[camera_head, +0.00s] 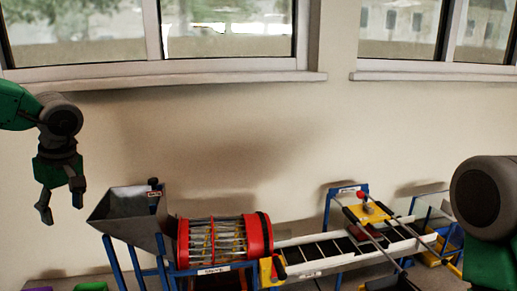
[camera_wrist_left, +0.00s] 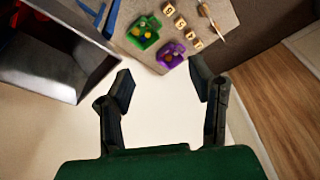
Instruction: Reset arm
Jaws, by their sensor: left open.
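My left gripper (camera_head: 61,207) hangs at the left of the head view, fingers down, in front of the wall and left of the grey hopper (camera_head: 125,212). Its fingers are spread with nothing between them, and it also shows open and empty in the left wrist view (camera_wrist_left: 163,85). The gripper is apart from the hopper. A grey and green part of my right arm (camera_head: 490,215) shows at the right edge of the head view; no right gripper can be made out.
A red-ended drum (camera_head: 257,236) and a sloped conveyor (camera_head: 310,250) stand right of the hopper. The wrist view shows a green bin (camera_wrist_left: 143,35), a purple bin (camera_wrist_left: 170,55) and several wooden blocks (camera_wrist_left: 181,23) on a table. Windows line the wall.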

